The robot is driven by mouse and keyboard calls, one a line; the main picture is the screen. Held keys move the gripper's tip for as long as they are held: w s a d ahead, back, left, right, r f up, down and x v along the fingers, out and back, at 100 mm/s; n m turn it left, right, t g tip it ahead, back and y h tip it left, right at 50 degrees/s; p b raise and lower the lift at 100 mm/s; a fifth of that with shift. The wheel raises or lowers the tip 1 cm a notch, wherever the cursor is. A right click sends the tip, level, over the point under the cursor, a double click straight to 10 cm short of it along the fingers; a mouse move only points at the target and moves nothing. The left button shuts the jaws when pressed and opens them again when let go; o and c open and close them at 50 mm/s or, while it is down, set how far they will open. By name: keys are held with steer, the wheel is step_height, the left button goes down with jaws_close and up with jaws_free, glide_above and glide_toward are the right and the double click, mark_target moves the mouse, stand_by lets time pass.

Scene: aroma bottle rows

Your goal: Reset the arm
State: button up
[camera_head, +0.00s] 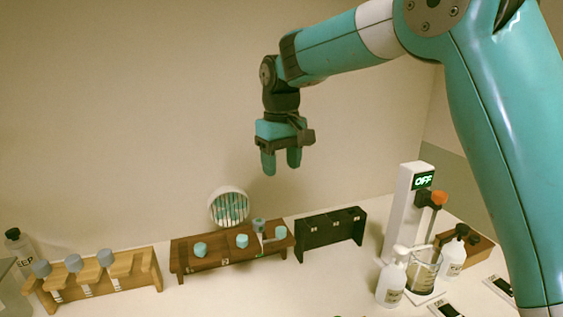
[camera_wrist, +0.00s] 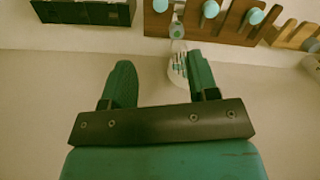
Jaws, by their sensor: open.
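My arm (camera_head: 480,120) is raised over the right side of the counter in the head view. My gripper (camera_head: 281,168) hangs pointing down, well above the dark brown rack, with its two teal fingers apart and nothing between them. In the wrist view my gripper (camera_wrist: 160,80) also shows its fingers spread, with a gap between them. The fingers touch nothing in either view.
Below stand a light wooden rack (camera_head: 149,271) with grey-capped bottles, a dark brown rack (camera_head: 212,262) with light-blue caps, and a black rack (camera_head: 331,231). A round ribbed object (camera_head: 229,207) is behind. A white OFF device (camera_head: 400,200), beaker (camera_head: 424,271) and pump bottle (camera_head: 391,283) are right.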

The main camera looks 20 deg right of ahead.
steer(key=shift+r, duration=0.45)
steer(key=shift+s, duration=0.1)
steer(key=s+a+n+y, duration=0.1)
steer(key=s+a+n, duration=0.1)
steer(key=s, duration=1)
steer(key=shift+r, duration=0.25)
steer(key=s+a+f+y, duration=0.1)
steer(key=s, duration=0.5)
steer(key=s+f+n+y, duration=0.1)
steer(key=s, duration=0.5)
steer(key=s+a+f+y, duration=0.1)
steer(key=s+f, duration=0.1)
steer(key=s, duration=0.4)
steer(key=shift+s+a+n, duration=0.35)
steer(key=shift+n, duration=0.05)
steer(key=shift+c, duration=0.2)
